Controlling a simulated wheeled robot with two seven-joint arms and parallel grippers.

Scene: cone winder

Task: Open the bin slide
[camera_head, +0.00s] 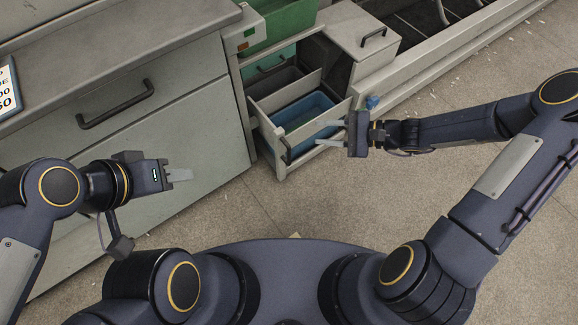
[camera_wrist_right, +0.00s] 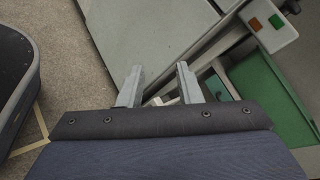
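The bin slide (camera_head: 280,170) is a pale grey drawer low in the machine, and it stands pulled out from the cabinet. A blue bin (camera_head: 303,111) and a grey compartment behind it lie inside. A dark handle (camera_head: 286,149) shows near the left end of its front. My right gripper (camera_head: 332,132) is at the front of the slide, toward its right end. Its two fingers (camera_wrist_right: 158,85) are apart in the right wrist view; whether they touch the slide I cannot tell. My left gripper (camera_head: 185,175) is left of the slide, before the grey cabinet, with nothing visible in it.
A grey cabinet (camera_head: 170,110) with a dark-handled drawer stands at left. Green bins (camera_head: 285,22) sit above the slide. A grey box with a dark handle (camera_head: 373,37) and a long machine rail (camera_head: 450,50) are at right. The floor (camera_head: 330,200) before the slide is clear.

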